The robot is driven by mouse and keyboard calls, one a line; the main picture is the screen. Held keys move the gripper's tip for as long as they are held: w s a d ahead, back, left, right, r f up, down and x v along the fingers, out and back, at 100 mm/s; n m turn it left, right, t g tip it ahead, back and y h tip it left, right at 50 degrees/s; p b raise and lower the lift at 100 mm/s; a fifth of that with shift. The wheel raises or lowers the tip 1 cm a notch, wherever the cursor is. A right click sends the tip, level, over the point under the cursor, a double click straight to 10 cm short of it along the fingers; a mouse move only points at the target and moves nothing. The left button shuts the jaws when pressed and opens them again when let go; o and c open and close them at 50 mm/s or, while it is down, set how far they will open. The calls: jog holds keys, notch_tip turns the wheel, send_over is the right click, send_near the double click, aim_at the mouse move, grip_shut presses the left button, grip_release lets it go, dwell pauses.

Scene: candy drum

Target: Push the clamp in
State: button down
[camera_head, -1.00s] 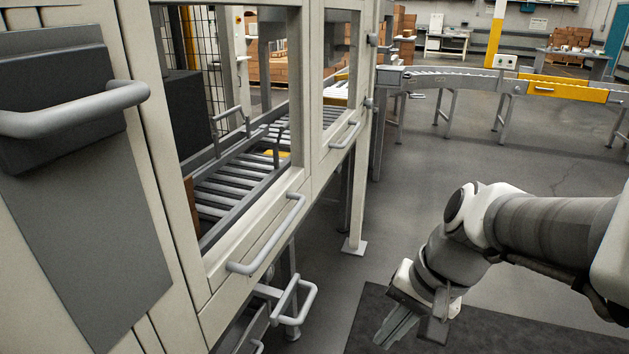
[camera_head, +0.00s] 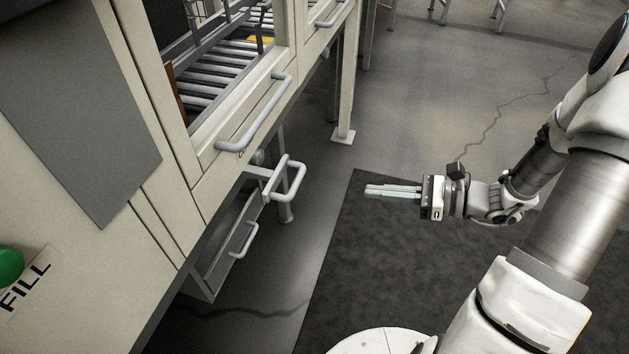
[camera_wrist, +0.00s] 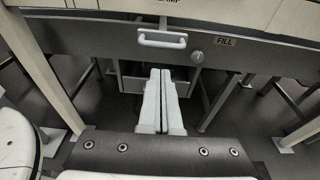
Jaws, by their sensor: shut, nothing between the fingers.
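The clamp handle (camera_head: 288,180) is a pale grey loop sticking out from the machine's front, below the window frame, in the head view. In the wrist view the pale handle (camera_wrist: 162,40) lies straight ahead, beyond and above my fingertips, under a partly cut-off label ending in "MP". My gripper (camera_head: 367,191) is shut and empty. Its fingers point left toward the machine, and a clear gap separates them from the handle. In the wrist view the two pale fingers (camera_wrist: 160,74) lie side by side.
A lower drawer (camera_head: 218,255) with its own handle is below the clamp. A longer handle (camera_head: 255,113) is on the window frame above. A green button (camera_head: 9,267) sits by a "FILL" label (camera_head: 28,287). Dark mat (camera_head: 345,260) covers the floor under my arm.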

jog(key=shift+w+f, duration=0.1)
dwell(0.3)
jog(key=b, duration=0.4)
send_near(297, 181)
jog(key=f+x, duration=0.1)
jog(key=x, duration=0.4)
jog(key=shift+w+a+f, duration=0.1)
jog(key=shift+w+a, duration=0.15)
jog(key=shift+a, duration=0.3)
jog(key=x, duration=0.3)
jog(key=shift+w+a+r, duration=0.1)
jog(key=shift+a+r, duration=0.25)
jog(key=shift+a, duration=0.15)
jog(key=shift+a+r, duration=0.1)
jog(key=shift+r, duration=0.1)
